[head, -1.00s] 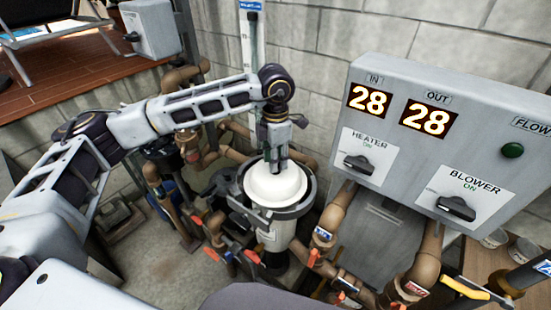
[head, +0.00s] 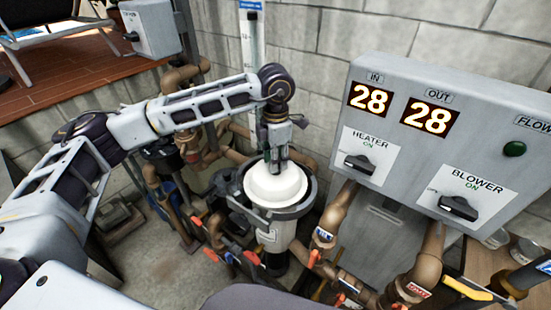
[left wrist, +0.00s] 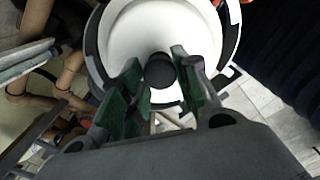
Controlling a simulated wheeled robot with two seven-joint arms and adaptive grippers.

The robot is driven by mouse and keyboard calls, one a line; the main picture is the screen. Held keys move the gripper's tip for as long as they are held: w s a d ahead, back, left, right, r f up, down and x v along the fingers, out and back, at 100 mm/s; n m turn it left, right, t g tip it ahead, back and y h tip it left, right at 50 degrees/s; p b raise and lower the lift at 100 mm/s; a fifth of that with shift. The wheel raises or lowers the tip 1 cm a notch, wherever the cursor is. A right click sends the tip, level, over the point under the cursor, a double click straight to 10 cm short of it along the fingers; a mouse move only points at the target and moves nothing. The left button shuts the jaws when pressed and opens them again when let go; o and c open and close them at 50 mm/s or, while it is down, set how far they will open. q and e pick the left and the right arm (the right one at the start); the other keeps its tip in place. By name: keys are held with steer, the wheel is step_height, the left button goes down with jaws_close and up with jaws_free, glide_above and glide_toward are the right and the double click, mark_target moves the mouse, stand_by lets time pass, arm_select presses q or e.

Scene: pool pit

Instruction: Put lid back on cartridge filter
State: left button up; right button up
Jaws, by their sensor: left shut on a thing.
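The white round lid (head: 262,186) is at the mouth of the cartridge filter (head: 268,236), inside its dark top ring (head: 283,213). I cannot tell whether it is fully seated. In the left wrist view the lid (left wrist: 125,30) fills the top, with a dark round knob (left wrist: 160,71) at its middle. My left gripper (head: 278,168) points down from above the lid. Its green-padded fingers (left wrist: 158,85) are on either side of the knob, shut on the lid by it. My right gripper is not in view.
A grey control box (head: 440,140) with lit displays and knobs stands close on the right. Brown pipes (head: 335,215) with red-handled valves surround the filter. A block wall (head: 330,60) is behind. Bare floor (head: 150,255) shows at the lower left.

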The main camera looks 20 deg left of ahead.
arm_select(q)
steer(key=shift+f+b, duration=0.1)
steer(key=shift+b, duration=0.4)
stand_by(0.9)
steer(key=o, duration=1.1)
steer(key=shift+o, duration=0.4)
steer(key=shift+r+p, duration=1.4)
steer(key=shift+r, duration=2.05)
steer(key=shift+c, duration=0.4)
jaws_close()
